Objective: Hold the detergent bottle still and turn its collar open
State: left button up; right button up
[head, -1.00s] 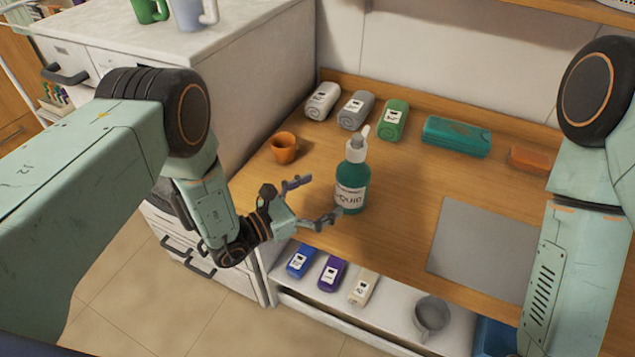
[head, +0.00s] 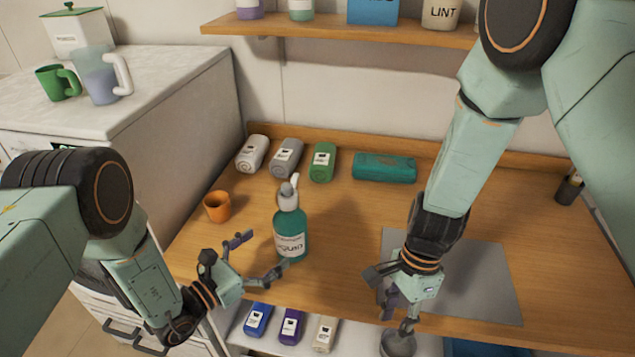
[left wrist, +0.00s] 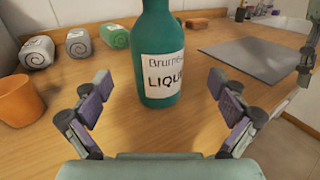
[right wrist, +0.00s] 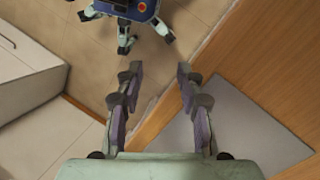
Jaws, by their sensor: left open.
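The teal detergent bottle (head: 290,236) stands upright on the wooden counter, with a white collar (head: 288,202) and a pump nozzle on top. In the left wrist view the bottle (left wrist: 157,45) rises between and beyond the open fingers, its label facing me and its top out of frame. My left gripper (head: 258,257) is open beside the bottle, low on its left front side, with no grip on it. My right gripper (head: 390,300) hangs over the front of the grey mat, to the right of the bottle. Its fingers (right wrist: 158,85) are apart and empty.
An orange cup (head: 217,206) stands left of the bottle. Rolled towels (head: 286,157) and a teal folded cloth (head: 384,167) line the back. The grey mat (head: 480,280) lies at right. A shelf (head: 340,32) hangs above. A grey mug (head: 398,344) sits below the front edge.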

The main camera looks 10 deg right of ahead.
aim_at(278, 238)
pick_arm(q)
jog(key=shift+w+a+f, duration=0.1)
jog(key=shift+a, duration=0.15)
jog(key=shift+w+d, duration=0.1)
jog(key=shift+d, duration=0.05)
jog(key=x, duration=0.5)
jog(key=shift+w+d, duration=0.2)
jog(key=shift+d, duration=0.2)
jog(key=shift+x, duration=0.75)
jog(key=shift+w, duration=0.15)
pick_arm(e)
jog(key=w+a+r+m+t+y, duration=0.1)
jog(key=w+a+r+m, duration=0.1)
jog(key=w+a+r, duration=0.5)
jog(key=w+a+r+m+t+y, duration=0.1)
jog(key=w+a+r, duration=0.6)
jog(key=w+r, duration=0.7)
jog(key=shift+w+r+m+t, duration=0.15)
jog(key=shift+r+m+t, duration=0.5)
jog(key=shift+m, duration=0.45)
